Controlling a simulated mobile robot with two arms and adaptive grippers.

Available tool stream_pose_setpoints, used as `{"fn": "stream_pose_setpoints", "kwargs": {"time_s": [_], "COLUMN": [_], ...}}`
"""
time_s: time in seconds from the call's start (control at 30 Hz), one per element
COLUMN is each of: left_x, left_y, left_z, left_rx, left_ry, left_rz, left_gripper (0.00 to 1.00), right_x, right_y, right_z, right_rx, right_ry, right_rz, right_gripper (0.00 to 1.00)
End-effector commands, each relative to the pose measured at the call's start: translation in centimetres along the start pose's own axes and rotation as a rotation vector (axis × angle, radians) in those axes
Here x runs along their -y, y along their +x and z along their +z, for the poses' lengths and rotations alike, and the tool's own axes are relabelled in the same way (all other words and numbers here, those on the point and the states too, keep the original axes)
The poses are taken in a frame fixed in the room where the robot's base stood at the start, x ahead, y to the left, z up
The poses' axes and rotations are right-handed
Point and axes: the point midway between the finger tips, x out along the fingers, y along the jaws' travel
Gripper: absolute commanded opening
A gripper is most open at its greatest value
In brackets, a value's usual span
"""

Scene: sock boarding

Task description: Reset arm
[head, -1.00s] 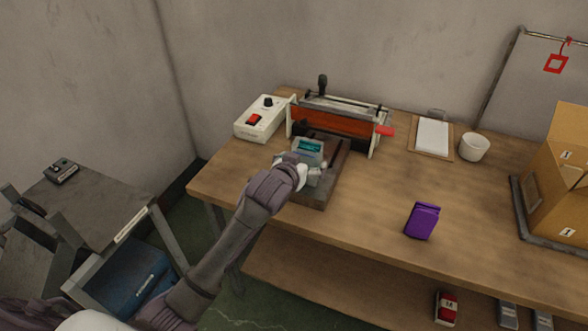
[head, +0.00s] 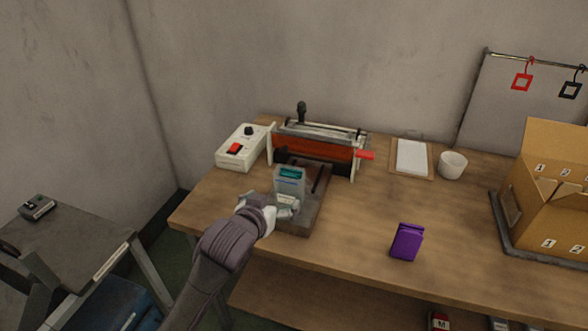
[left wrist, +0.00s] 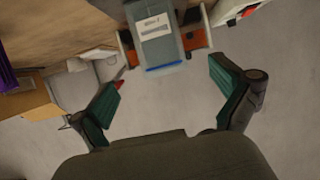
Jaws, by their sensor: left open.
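My left gripper (head: 270,210) is in front of the orange press on the workbench, and its arm comes in from the lower left. The left wrist view shows its two green-padded fingers (left wrist: 170,98) wide apart with nothing between them. A grey package with a teal top (head: 289,182) stands on the dark base plate of the press, just beyond the fingers. It also shows in the left wrist view (left wrist: 157,40), ahead of the fingertips and apart from them. My right gripper is not in view.
The press (head: 318,148) stands at the back of the workbench (head: 350,225), beside a white control box (head: 240,147). A purple package (head: 407,241) lies on clear wood to the right. A clipboard (head: 411,157), a white cup (head: 453,165) and an open carton (head: 550,200) are farther right.

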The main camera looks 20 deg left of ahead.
Motion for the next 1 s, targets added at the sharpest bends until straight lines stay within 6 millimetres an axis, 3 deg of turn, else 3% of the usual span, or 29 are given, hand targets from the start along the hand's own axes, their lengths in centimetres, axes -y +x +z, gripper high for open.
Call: {"fn": "stream_pose_setpoints", "kwargs": {"time_s": [0.17,0.27,0.4,0.5,0.7,0.97,1.0], "left_x": [-0.1,-0.2,-0.4,-0.5,-0.6,-0.7,-0.7], "left_y": [-0.5,-2.1,-6.7,-10.0,-15.7,-22.6,-21.7], "left_z": [1.5,5.4,13.3,17.3,22.6,27.0,27.8], "left_rx": [0.036,0.134,0.351,0.48,0.672,0.877,0.879], "left_ry": [0.004,0.015,0.045,0.065,0.095,0.124,0.126], "left_rz": [-0.001,-0.002,0.002,0.011,0.035,0.069,0.07], "left_gripper": [1.0,1.0,1.0,1.0,1.0,1.0,1.0], "right_x": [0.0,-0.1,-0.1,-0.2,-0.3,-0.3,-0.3], "right_y": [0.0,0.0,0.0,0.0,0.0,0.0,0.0], "right_z": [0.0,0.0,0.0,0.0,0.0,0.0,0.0], "right_rx": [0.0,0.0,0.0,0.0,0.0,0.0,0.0], "right_ry": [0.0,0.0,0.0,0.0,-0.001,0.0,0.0], "right_rz": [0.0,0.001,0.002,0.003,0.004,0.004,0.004], "right_gripper": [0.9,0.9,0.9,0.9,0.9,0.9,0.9]}}
